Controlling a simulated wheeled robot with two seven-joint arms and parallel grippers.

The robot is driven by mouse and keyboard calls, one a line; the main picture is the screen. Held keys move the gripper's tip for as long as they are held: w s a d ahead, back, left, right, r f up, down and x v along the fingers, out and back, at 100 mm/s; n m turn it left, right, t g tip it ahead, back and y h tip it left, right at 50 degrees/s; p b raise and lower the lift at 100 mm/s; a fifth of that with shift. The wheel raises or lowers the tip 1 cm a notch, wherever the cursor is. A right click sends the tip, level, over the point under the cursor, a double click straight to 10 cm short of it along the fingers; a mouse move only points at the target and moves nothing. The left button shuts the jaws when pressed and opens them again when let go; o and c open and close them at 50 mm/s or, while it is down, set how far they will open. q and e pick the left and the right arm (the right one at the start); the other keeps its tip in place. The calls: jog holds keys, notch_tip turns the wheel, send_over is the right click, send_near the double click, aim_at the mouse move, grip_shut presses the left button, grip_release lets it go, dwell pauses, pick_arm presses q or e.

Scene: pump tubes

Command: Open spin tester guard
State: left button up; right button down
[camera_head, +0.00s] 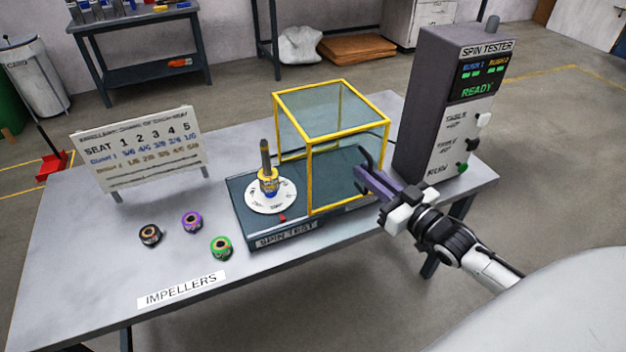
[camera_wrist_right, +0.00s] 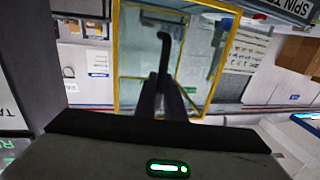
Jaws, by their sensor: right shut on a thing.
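The spin tester guard (camera_head: 310,180) is a clear box with a yellow frame. It stands over the right part of the dark spin test base (camera_head: 243,218). The spindle (camera_head: 265,160) and its white round plate (camera_head: 268,204) are at the left of the base, outside the guard. My right gripper (camera_head: 366,174) is at the guard's right side, shut on its dark bent handle (camera_head: 367,153). In the right wrist view the handle (camera_wrist_right: 163,50) rises from between the fingers, with the yellow frame (camera_wrist_right: 116,60) behind. My left gripper is not in view.
The spin tester console (camera_head: 430,110) stands at the right and reads READY. Three impellers, dark (camera_head: 150,235), purple (camera_head: 192,222) and green (camera_head: 221,247), lie on the table (camera_head: 90,265) at left. A seat chart sign (camera_head: 138,147) stands behind them. The table's front left is clear.

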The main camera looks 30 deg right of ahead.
jog(key=d, duration=0.4)
jog(key=s+d, duration=0.1)
jog(key=d, duration=0.1)
jog(key=shift+d, duration=0.35)
jog(key=c, duration=1.8)
grip_release()
jog(key=shift+c, duration=0.2)
jog(key=s, duration=1)
jog(key=shift+d+p, duration=0.35)
jog(key=shift+p, duration=0.05)
jog(key=shift+s+f, duration=0.1)
